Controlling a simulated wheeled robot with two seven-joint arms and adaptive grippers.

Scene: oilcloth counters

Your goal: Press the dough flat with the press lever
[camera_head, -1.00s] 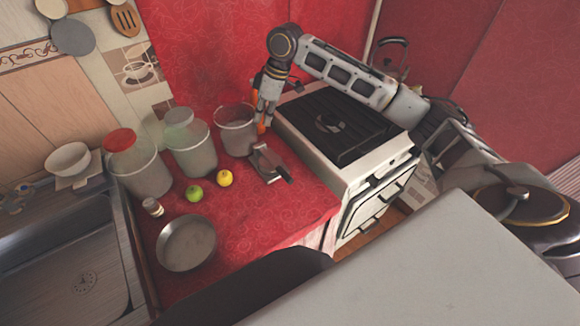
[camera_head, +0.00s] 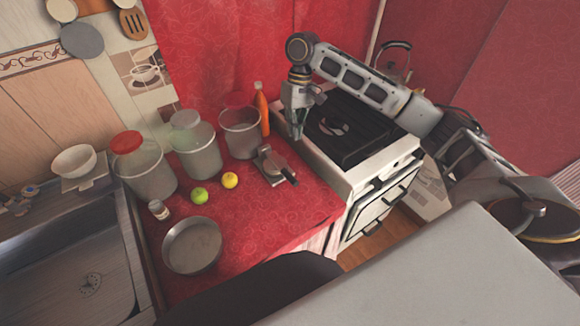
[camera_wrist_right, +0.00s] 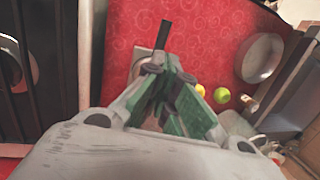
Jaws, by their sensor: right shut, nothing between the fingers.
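The press (camera_head: 272,163) is a small grey metal device on the red counter, near the stove. Its dark lever handle (camera_head: 290,176) points toward the lower right in the head view. My right gripper (camera_head: 297,136) is shut and empty, above the counter's stove-side edge, up and right of the press and apart from it. In the right wrist view, my gripper's green-padded fingers (camera_wrist_right: 173,70) cover much of the press, and the black handle (camera_wrist_right: 163,38) shows beyond them. I cannot make out any dough. My left gripper is not in view.
A stove (camera_head: 345,122) stands right of the red counter (camera_head: 255,217). An orange bottle (camera_head: 262,108) and a clear container (camera_head: 238,132) stand behind the press. A lime (camera_head: 200,195), a lemon (camera_head: 230,180) and a pan (camera_head: 192,246) lie left. The counter's front is clear.

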